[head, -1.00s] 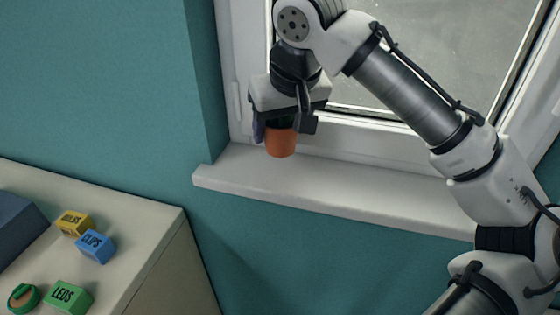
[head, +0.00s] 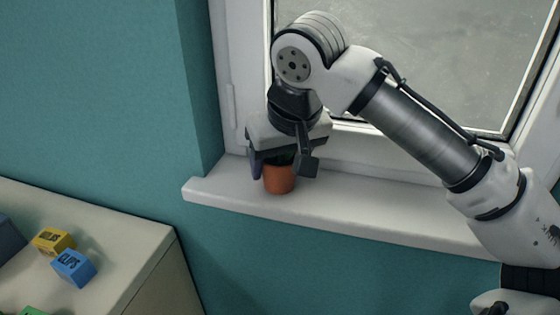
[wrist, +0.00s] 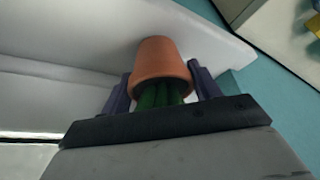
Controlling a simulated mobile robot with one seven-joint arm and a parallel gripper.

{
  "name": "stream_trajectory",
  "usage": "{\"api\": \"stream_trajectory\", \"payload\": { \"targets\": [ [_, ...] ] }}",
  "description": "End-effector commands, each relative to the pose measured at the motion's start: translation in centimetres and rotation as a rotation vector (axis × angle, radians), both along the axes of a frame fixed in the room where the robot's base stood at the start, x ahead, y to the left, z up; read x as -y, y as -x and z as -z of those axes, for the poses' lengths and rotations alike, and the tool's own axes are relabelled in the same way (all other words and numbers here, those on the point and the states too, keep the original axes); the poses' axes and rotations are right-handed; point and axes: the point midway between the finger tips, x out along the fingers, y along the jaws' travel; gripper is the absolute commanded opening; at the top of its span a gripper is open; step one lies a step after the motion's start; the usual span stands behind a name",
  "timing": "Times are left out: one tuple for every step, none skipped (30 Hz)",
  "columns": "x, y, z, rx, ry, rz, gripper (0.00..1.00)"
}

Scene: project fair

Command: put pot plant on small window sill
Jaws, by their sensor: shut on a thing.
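The pot plant is an orange-brown pot (head: 279,180) with green leaves. In the head view it is upright at the left part of the white window sill (head: 390,213). My gripper (head: 283,168) is above it, pointing down, with its fingers on both sides of the pot plant, shut on it. In the wrist view the pot (wrist: 160,62) and its green stems show between the two dark fingers. The pot's base appears at or just above the sill surface (wrist: 90,35); I cannot tell whether it touches.
A pale cabinet (head: 120,237) stands at the lower left with a yellow box (head: 53,241) and a blue box (head: 74,267) on it. The window frame (head: 228,85) rises behind the sill. The sill to the right of the pot is bare.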

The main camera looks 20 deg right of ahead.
Motion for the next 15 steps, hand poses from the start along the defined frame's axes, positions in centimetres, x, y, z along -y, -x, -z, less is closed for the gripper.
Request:
{"api": "stream_trajectory", "payload": {
  "targets": [
    [-0.02, -0.01, 0.26, 0.0, -0.001, -0.001, 0.34],
    [-0.02, -0.02, 0.36, 0.0, -0.001, -0.001, 0.34],
    [-0.01, -0.01, 0.29, 0.0, 0.0, -0.001, 0.66],
    [0.0, -0.01, 0.27, 0.0, 0.0, 0.0, 0.7],
    [0.0, -0.01, 0.28, 0.0, 0.0, 0.0, 0.74],
    [0.0, -0.01, 0.28, 0.0, 0.0, 0.0, 0.79],
    [0.0, -0.01, 0.28, 0.0, 0.0, 0.0, 0.83],
    [0.0, -0.01, 0.28, 0.0, 0.0, 0.0, 0.84],
    [0.0, -0.01, 0.28, 0.0, 0.0, 0.0, 0.84],
    [0.0, -0.01, 0.28, 0.0, 0.0, 0.0, 0.84],
    [0.0, -0.01, 0.28, 0.0, 0.0, 0.0, 0.84],
    [0.0, -0.01, 0.28, 0.0, 0.0, 0.0, 0.84],
    [0.0, -0.02, 0.27, 0.0, 0.0, 0.0, 0.84],
    [0.0, -0.01, 0.28, 0.0, 0.0, 0.0, 0.84],
    [0.0, -0.01, 0.23, 0.0, 0.0, 0.0, 0.84]
  ]
}}
